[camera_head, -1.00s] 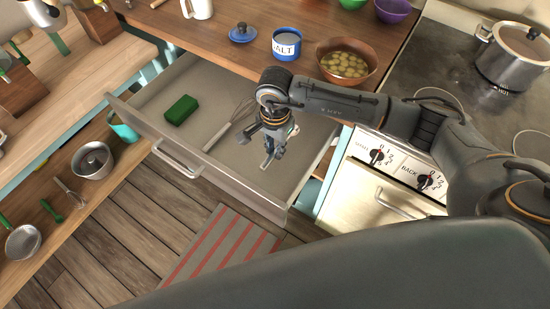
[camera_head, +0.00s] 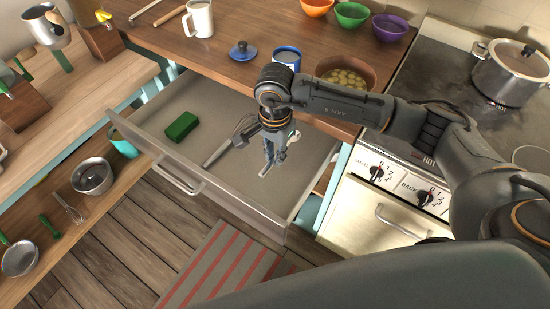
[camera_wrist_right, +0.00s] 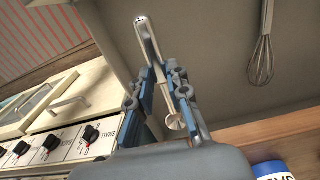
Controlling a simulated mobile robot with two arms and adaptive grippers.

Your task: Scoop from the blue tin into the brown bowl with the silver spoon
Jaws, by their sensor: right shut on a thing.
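The silver spoon (camera_wrist_right: 147,42) is between the fingers of my right gripper (camera_wrist_right: 160,92), which is shut on it in the wrist view. Its handle points away from the palm and its small bowl (camera_wrist_right: 175,122) lies near the palm side. In the head view my right gripper (camera_head: 270,156) is over the open drawer, fingers down, with the spoon (camera_head: 265,169) in it. The blue tin (camera_head: 287,57) stands on the counter behind, partly covered by my arm. The brown bowl (camera_head: 347,67), holding yellowish round pieces, stands right of the tin. My left gripper is out of view.
The open drawer (camera_head: 205,112) also holds a green block (camera_head: 181,126) and a whisk (camera_head: 218,149). A blue lid (camera_head: 243,51) and a white mug (camera_head: 199,18) are on the counter. The stove with a pot (camera_head: 509,70) is at the right.

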